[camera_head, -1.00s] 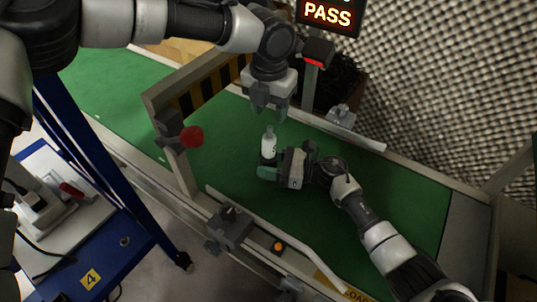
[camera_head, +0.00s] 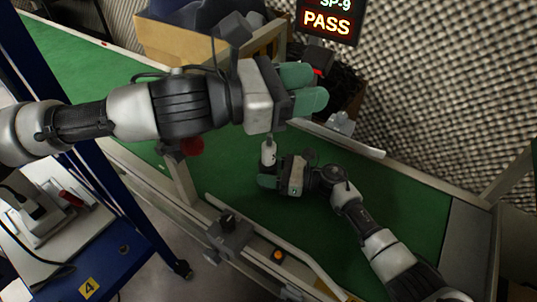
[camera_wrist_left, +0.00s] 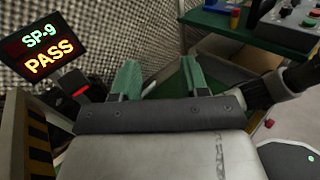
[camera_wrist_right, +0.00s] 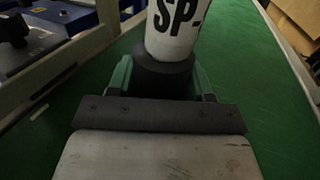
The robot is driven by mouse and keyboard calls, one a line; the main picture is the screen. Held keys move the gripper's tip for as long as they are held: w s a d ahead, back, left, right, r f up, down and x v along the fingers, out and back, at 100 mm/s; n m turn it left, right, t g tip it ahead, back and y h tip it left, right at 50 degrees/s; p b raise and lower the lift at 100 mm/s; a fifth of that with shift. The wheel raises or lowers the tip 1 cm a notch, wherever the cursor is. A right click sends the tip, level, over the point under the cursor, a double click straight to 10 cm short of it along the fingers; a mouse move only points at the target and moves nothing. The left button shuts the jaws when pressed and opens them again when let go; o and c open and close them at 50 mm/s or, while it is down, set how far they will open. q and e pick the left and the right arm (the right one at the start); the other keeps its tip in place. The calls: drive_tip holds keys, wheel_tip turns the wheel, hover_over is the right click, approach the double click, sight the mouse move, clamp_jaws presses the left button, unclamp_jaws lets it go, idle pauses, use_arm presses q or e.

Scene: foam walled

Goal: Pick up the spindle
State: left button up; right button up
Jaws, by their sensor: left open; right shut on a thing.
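The spindle (camera_head: 268,154) is a white cylinder with a narrow top and a dark lower part. It stands upright over the green conveyor belt. My right gripper (camera_head: 270,176) is shut on its lower part. In the right wrist view the spindle (camera_wrist_right: 174,32) rises between the green fingers, with black "SP-" lettering on it; its top is cut off. I cannot tell whether its base touches the belt. My left gripper (camera_head: 307,88) is open and empty, above and beyond the spindle, its green fingers pointing right. The left wrist view shows empty space between its fingers (camera_wrist_left: 162,80).
A display (camera_head: 328,20) reading "SP-9 PASS" stands at the back. A foam wall (camera_head: 430,80) lines the right. A blue cart (camera_head: 125,250) stands at left. The belt's right part is clear.

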sight(271, 137)
use_arm(q)
drive_tip(key=s+d+r+m+g+h, duration=0.1)
drive_tip(key=s+d+m+g+h, duration=0.15)
drive_tip(key=s+m+g, duration=0.55)
drive_tip(key=s+d+r+m+g+h, duration=0.25)
drive_tip(key=s+g, duration=0.35)
drive_tip(key=s, duration=0.5)
drive_tip(key=w+d+f+n+t+y, duration=0.25)
drive_tip(key=w+f+n+t, duration=0.4)
drive_tip(key=w+t, duration=0.35)
drive_tip(key=w+d+f+n+t+y, duration=0.2)
drive_tip(key=w+f+n+t+y, duration=0.2)
drive_tip(key=w+f+n+t, duration=0.55)
drive_tip(key=w+a+f+n+t+y, duration=0.1)
drive_tip(key=a+f+n+t+y, duration=0.25)
drive_tip(key=a+n+y, duration=0.45)
drive_tip(key=w+a+f+n+t+y, duration=0.25)
drive_tip(key=a+f+n+y, duration=0.2)
drive_tip(key=y, duration=0.75)
drive_tip(key=shift+t, duration=0.35)
drive_tip(key=x, duration=0.4)
drive_tip(key=shift+w+d+f, duration=0.1)
drive_tip(key=shift+w+f, duration=0.3)
drive_tip(key=shift+r+x, duration=0.1)
drive_tip(key=shift+x, duration=1.25)
drive_tip(key=shift+r+x, duration=0.15)
drive_tip(key=shift+x, duration=1.2)
drive_tip(key=shift+d, duration=0.1)
clamp_jaws()
